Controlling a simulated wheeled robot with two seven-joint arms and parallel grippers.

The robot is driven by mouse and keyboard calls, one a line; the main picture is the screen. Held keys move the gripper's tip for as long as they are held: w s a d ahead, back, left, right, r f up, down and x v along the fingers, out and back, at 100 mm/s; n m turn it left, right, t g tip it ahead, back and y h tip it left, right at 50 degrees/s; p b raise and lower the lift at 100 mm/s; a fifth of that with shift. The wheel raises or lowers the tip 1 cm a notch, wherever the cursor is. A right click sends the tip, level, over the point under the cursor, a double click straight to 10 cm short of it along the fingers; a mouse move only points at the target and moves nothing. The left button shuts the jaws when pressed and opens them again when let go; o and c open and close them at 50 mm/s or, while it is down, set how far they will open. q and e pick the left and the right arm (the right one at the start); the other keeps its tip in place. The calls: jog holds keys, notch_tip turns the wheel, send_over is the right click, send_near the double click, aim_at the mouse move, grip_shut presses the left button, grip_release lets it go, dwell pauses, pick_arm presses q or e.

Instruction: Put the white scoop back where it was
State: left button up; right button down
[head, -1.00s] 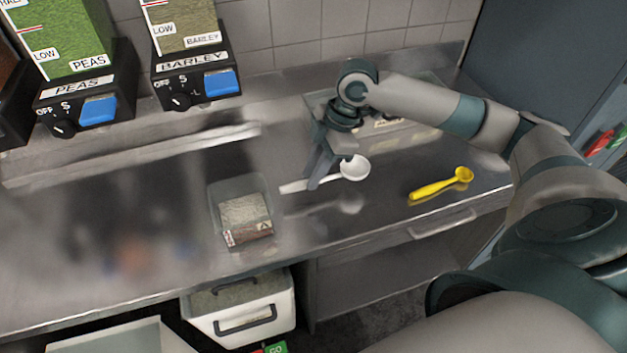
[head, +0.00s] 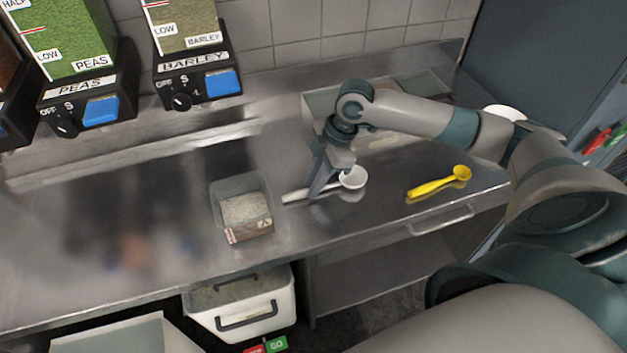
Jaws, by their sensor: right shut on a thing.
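The white scoop (head: 353,179) is at the middle of the steel counter, its bowl to the right and its handle pointing left. My right gripper (head: 316,193) reaches down from above and is shut on the scoop's handle. The scoop is at or just above the counter top; I cannot tell whether it touches. The fingers hide part of the handle. My left gripper is not in view.
A yellow scoop (head: 438,184) lies on the counter to the right. A clear tub with grain (head: 243,210) stands to the left. Dispensers for peas (head: 82,110) and barley (head: 198,80) stand at the back left. A tray (head: 319,104) lies behind my gripper.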

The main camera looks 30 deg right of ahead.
aim_at(328, 185)
jog(key=c, duration=1.6)
grip_release()
jog(key=shift+r, duration=0.1)
jog(key=shift+b+v, duration=1.65)
jog(key=shift+v, duration=4.3)
